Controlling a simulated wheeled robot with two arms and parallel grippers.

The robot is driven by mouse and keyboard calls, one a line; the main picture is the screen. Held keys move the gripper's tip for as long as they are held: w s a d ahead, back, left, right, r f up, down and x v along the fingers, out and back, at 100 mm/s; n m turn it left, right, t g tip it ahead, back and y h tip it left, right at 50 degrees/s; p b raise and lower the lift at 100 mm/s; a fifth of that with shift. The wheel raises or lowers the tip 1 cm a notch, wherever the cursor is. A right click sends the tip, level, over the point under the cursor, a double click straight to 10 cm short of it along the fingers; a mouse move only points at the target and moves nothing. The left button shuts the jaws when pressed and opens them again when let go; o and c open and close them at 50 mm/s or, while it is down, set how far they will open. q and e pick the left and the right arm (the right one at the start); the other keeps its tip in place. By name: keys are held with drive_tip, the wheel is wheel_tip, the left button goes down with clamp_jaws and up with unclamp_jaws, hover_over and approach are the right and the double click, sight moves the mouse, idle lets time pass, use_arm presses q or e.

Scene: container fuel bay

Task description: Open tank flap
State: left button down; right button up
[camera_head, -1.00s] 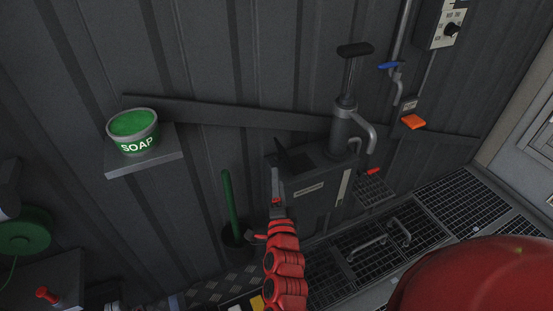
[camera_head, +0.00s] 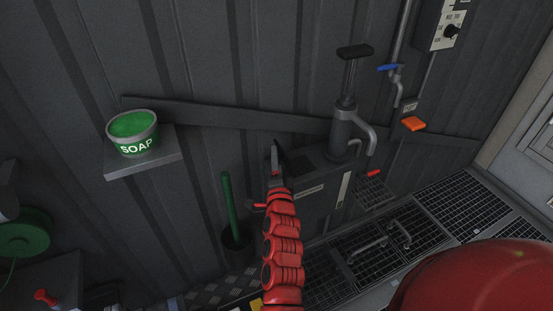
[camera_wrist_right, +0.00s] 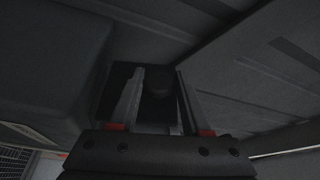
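The tank (camera_head: 318,190) is a dark grey box against the wall, with a hand pump (camera_head: 345,125) on its right part. A dark flap (camera_head: 288,157) shows at the left end of its top, tilted up from the surface; how far it stands open is hard to tell. My right gripper (camera_head: 275,158) is beside the flap's left side. In the right wrist view its two fingers (camera_wrist_right: 158,108) are apart, with a dark square surface and a small rounded part beyond and between them. Contact cannot be told. My left gripper is not in view.
A green soap tub (camera_head: 133,135) stands on a small wall shelf (camera_head: 150,166) at the left. A green-handled brush (camera_head: 229,200) stands left of the tank. An orange piece (camera_head: 413,124) and a blue-handled tap (camera_head: 389,67) are on the right wall. Floor grating (camera_head: 420,215) lies right.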

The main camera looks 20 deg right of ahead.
clamp_jaws()
idle(1.1)
